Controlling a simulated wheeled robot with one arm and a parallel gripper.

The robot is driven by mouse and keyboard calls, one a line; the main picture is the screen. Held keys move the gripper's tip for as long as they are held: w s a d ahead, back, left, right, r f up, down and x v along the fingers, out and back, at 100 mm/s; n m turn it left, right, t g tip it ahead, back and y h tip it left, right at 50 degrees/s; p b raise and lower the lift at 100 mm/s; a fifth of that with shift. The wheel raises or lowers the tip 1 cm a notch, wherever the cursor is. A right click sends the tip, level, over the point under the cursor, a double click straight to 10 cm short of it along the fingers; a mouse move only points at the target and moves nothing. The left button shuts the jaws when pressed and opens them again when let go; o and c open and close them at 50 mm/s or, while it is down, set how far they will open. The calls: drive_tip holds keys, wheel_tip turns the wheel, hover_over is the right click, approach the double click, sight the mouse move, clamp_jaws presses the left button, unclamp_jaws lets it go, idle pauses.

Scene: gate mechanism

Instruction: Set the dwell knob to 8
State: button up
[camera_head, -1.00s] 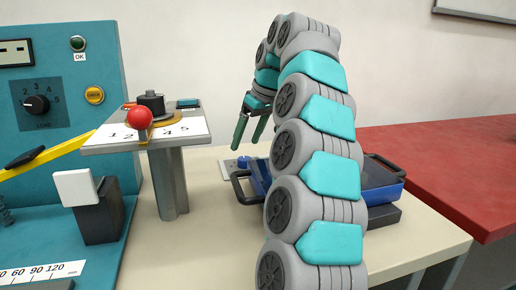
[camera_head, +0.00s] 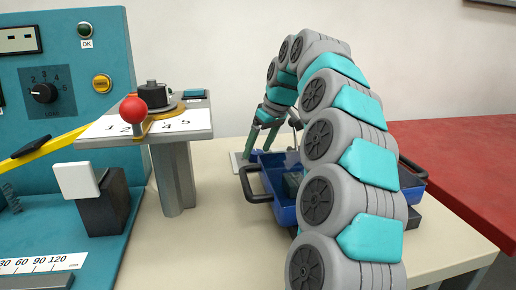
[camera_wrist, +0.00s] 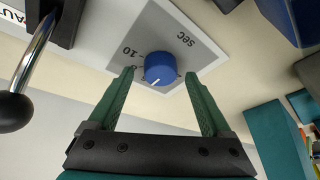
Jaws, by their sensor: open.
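The dwell knob is a blue round knob (camera_wrist: 159,67) on a light grey plate marked "sec" and "10", with a short white pointer line toward the bottom of the wrist view. In the head view its plate (camera_head: 237,161) lies on the table behind the blue tray, and the knob is mostly hidden by my fingers. My gripper (camera_wrist: 159,80) is open, with its green fingers on the left and right of the knob in the wrist view. Whether they touch it I cannot tell. My gripper (camera_head: 259,150) points down over the plate in the head view.
A blue tray (camera_head: 256,186) with black handles stands close to my gripper. A pedestal with a red ball lever (camera_head: 133,109) and a teal panel with a black selector knob (camera_head: 44,93) are at left. A chrome lever with a black ball (camera_wrist: 14,112) is near my left finger.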

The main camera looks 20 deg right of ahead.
drive_tip(key=shift+w+f, duration=0.1)
drive_tip(key=shift+f, duration=0.2)
clamp_jaws()
idle(0.6)
